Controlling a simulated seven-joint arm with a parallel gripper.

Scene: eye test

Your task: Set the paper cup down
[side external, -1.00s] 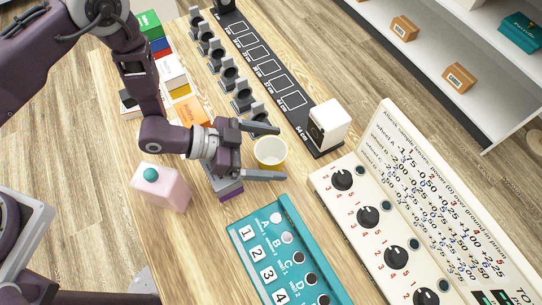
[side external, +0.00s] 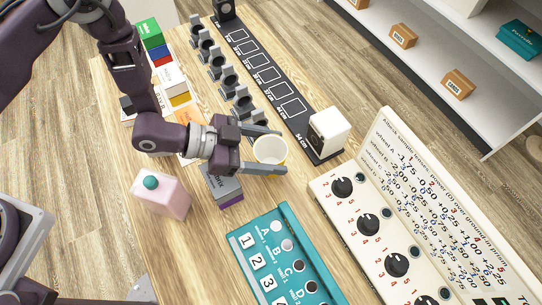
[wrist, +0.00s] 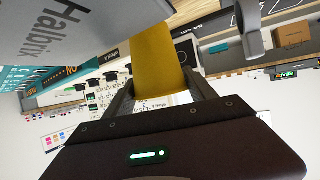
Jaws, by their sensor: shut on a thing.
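The paper cup (side external: 269,149) has a white inside and a yellow outer wall, and it stands roughly upright with its open mouth up. My gripper (side external: 278,150) is shut on it, one finger on each side. In the wrist view the cup's yellow wall (wrist: 155,55) lies between my two fingers (wrist: 163,92). The cup's base is hidden, so I cannot tell whether it touches the wooden table (side external: 215,250) or hangs just above it.
A grey and purple box (side external: 226,186) lies just below my gripper. Bare wood shows right of the box.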

